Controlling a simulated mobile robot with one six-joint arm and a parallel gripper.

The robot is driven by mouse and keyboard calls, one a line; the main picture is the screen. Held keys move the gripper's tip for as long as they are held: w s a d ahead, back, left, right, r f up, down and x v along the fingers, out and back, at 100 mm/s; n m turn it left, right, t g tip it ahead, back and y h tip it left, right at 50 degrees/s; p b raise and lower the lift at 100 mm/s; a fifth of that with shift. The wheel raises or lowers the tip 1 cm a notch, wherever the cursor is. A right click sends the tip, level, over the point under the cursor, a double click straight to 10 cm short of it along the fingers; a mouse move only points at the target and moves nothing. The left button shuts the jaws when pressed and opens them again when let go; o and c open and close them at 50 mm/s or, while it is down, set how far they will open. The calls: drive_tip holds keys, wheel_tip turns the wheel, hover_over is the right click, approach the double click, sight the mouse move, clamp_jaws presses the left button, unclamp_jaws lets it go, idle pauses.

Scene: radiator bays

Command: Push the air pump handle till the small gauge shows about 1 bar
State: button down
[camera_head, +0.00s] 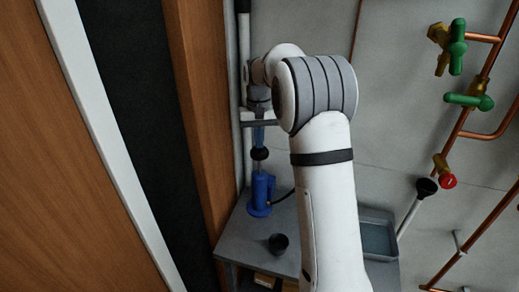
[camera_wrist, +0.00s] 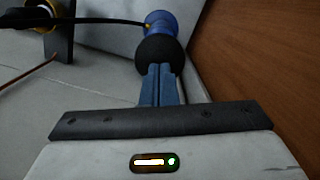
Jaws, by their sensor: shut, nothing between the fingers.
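The blue air pump (camera_head: 261,192) stands upright on a grey bench, with a round black handle knob (camera_head: 259,154) on top. In the wrist view the knob (camera_wrist: 160,54) is just beyond my fingertips, with the blue pump body (camera_wrist: 161,22) behind it. My gripper (camera_head: 258,142) points down above the knob. Its blue fingers (camera_wrist: 159,70) are shut with nothing between them; the tips are at or very near the knob, and I cannot tell whether they touch. A black hose (camera_wrist: 95,20) leads from the pump towards a round brass-and-black part (camera_wrist: 28,18), cut off by the frame. No gauge reading is visible.
The bench (camera_head: 237,233) also holds a small black cup (camera_head: 278,241) and a grey tray (camera_head: 377,236). A wooden panel (camera_head: 203,110) stands close on the left. Copper pipes with green valves (camera_head: 457,48) and a red cap (camera_head: 448,181) are on the right wall. My arm hides the middle.

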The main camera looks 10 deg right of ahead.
sight(259, 152)
wheel_tip(259, 152, down, 5)
drive_tip(key=shift+f+b, duration=0.1)
drive_tip(key=shift+b, duration=1.1)
drive_tip(key=shift+r, duration=0.2)
drive_tip(key=w+p, duration=0.3)
drive_tip(key=shift+d+r, duration=0.15)
drive_tip(key=shift+r, duration=0.25)
wheel_tip(259, 152, up, 8)
drive_tip(key=b, duration=0.1)
drive_tip(key=shift+w, duration=0.45)
